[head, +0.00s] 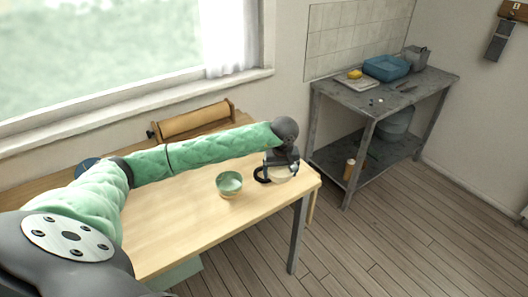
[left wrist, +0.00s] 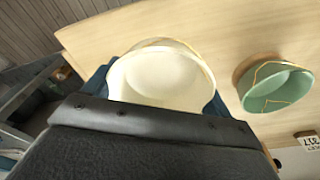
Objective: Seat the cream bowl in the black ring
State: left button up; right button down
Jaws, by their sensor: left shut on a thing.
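The cream bowl (head: 281,175) is in my left gripper (head: 281,168) near the right end of the wooden table. In the left wrist view the cream bowl (left wrist: 160,79) shows its open inside and a gold seam along its rim, with blue finger pads at both sides. The black ring (head: 259,174) shows as a dark arc just left of the bowl. The rest of it is hidden by the bowl and gripper. I cannot tell whether the bowl is above the ring or touches it. My right gripper is out of view.
A green bowl with gold seams (head: 229,186) stands on the table (head: 180,215) left of the ring; it also shows in the left wrist view (left wrist: 272,88). A roll of brown paper (head: 195,122) lies at the back. A grey metal bench (head: 385,93) with a blue tub (head: 386,67) stands to the right.

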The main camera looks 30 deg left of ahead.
pick_arm(q)
jog(key=a+n, duration=0.1)
jog(key=a, duration=0.1)
jog(key=w+a+r+n, duration=0.1)
jog(key=a, duration=0.1)
jog(key=w+a+n+p, duration=0.1)
jog(key=a, duration=0.2)
jog(key=shift+r, duration=0.35)
jog(key=shift+a+n, duration=0.4)
jog(key=shift+a, duration=0.2)
jog(key=shift+w+f, duration=0.1)
jog(key=shift+f, duration=1.7)
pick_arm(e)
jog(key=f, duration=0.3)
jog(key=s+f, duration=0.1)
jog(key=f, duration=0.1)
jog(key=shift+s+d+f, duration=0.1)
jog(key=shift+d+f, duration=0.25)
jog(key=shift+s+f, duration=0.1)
pick_arm(q)
jog(key=shift+f, duration=0.1)
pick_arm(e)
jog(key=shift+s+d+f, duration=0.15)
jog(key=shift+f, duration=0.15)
pick_arm(q)
jog(key=shift+b, duration=0.5)
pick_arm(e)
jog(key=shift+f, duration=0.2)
